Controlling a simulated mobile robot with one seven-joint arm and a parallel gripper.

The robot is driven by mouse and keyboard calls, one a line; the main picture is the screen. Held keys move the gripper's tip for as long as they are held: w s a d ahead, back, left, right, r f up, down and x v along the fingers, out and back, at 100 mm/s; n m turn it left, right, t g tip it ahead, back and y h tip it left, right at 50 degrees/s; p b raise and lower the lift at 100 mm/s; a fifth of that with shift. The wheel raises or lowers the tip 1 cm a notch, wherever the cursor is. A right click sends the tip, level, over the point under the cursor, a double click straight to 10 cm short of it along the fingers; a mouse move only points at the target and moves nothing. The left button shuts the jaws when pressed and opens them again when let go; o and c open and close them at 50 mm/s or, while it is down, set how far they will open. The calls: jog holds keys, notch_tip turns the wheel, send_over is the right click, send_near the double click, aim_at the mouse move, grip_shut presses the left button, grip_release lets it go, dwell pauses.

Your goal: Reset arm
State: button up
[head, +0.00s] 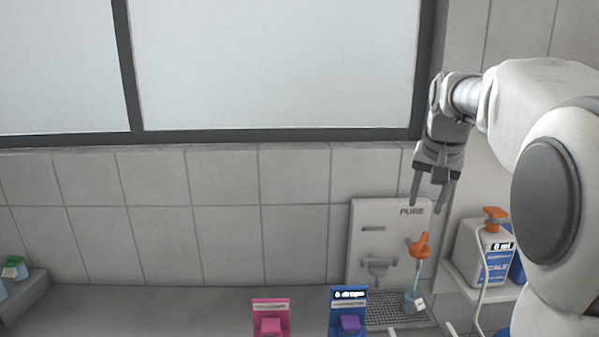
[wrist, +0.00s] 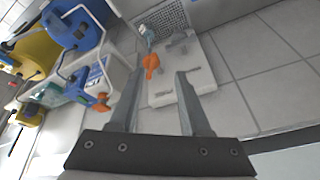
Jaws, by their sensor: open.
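My gripper (head: 430,190) hangs at the right of the head view, pointing down, with its two fingers apart and nothing between them. It is above the orange-handled tool (head: 420,246) at the white PURE panel (head: 385,222) and does not appear to touch it. In the wrist view my gripper (wrist: 158,100) also shows open, with the orange handle (wrist: 151,62) beyond the fingertips and the panel (wrist: 195,66) behind it. My arm comes in from the right edge of the head view.
A white bottle with an orange pump (head: 487,250) stands on a shelf at right. A pink box (head: 270,318) and a blue box (head: 348,312) stand on the counter (head: 180,305). Green-topped items (head: 14,265) are at far left. A tiled wall and window lie behind. The counter's left middle is clear.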

aim_at(421, 240)
jog(key=s+a+f+n, duration=0.2)
jog(key=s+a+f, duration=0.1)
jog(key=s, duration=0.6)
jog(key=s+a+f+n+t, duration=0.1)
jog(key=s+a+f+n, duration=0.1)
jog(key=s, duration=0.7)
jog(key=s+a+f+n+y, duration=0.1)
jog(key=s+a+f, duration=0.3)
jog(key=s, duration=0.5)
jog(key=shift+s+a+n, duration=0.25)
jog(key=shift+a+n, duration=0.25)
jog(key=shift+a, duration=0.7)
